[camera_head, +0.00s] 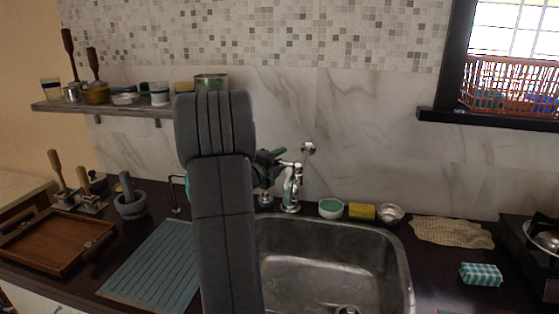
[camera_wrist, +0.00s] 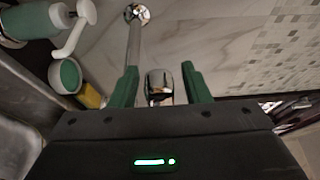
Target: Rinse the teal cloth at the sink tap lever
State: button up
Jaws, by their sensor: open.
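A folded teal-and-white checked cloth (camera_head: 481,274) lies on the dark counter right of the sink. My gripper (camera_head: 270,160) is beside the top of the tap, partly hidden by my arm. In the wrist view my gripper (camera_wrist: 160,76) is open, with its two green fingers apart. A shiny chrome piece (camera_wrist: 158,86), apparently the tap lever, shows between them; I cannot tell whether they touch it. No cloth is in the gripper.
The steel sink (camera_head: 400,262) is partly behind my arm. A ribbed teal mat (camera_head: 155,262) lies left. A shelf (camera_head: 60,106) holds jars.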

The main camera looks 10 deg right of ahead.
grip_shut()
jog(key=b, duration=0.1)
jog(key=n+t+y+b, duration=0.1)
jog(key=b, duration=0.1)
jog(key=shift+s+a+f+b, duration=0.15)
jog(key=shift+s+f+b, duration=0.1)
jog(key=shift+s+b, duration=0.1)
jog(key=y+b, duration=0.1)
jog(key=n+t+y+b, duration=0.1)
jog(key=s+n+t+y+b, duration=0.1)
jog(key=shift+a+r, duration=0.2)
jog(key=shift+a, duration=0.1)
grip_release()
